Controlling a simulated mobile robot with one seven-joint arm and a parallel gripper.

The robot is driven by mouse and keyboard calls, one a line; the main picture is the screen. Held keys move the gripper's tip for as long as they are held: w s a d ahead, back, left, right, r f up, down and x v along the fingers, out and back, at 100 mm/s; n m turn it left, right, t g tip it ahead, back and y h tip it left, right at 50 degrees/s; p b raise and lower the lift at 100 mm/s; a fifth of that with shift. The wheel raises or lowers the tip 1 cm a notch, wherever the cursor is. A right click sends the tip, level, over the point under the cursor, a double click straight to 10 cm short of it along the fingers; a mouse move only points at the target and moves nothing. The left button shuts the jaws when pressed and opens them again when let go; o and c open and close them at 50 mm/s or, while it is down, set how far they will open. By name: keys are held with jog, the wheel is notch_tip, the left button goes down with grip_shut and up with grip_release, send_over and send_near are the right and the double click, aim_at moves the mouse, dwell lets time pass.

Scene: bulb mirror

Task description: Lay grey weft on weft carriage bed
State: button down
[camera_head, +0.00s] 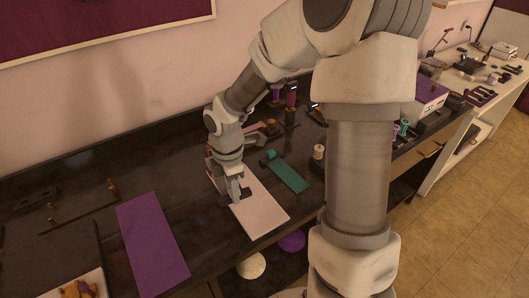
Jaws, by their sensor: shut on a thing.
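My gripper (238,198) points down over a pale pinkish-white panel (262,215) on the dark bench. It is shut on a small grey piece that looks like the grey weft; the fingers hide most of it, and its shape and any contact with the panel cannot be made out. I cannot single out the weft carriage bed for sure. A teal strip (288,175) lies to the right of the pale panel, with a small teal block (269,155) near its far end.
A purple panel (152,243) lies to the left on the dark bench (85,175). A dark rod on small posts (82,206) lies farther left. A cream spool (318,152) stands right of the teal strip. A tray (62,289) sits at the bottom left. My arm hides part of the bench.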

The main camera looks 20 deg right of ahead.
jog(key=shift+d+r+n, duration=0.15)
jog(key=shift+d+n, duration=0.05)
jog(key=shift+n, duration=0.5)
jog(key=b, duration=0.2)
send_over(202, 212)
notch_tip(202, 212, down, 7)
jog(key=shift+s, duration=0.15)
jog(key=shift+f, duration=2)
jog(key=shift+f, duration=0.1)
jog(key=shift+f, duration=0.15)
jog(key=c, duration=0.7)
grip_release()
jog(key=shift+o, duration=0.3)
jog(key=shift+r, duration=0.2)
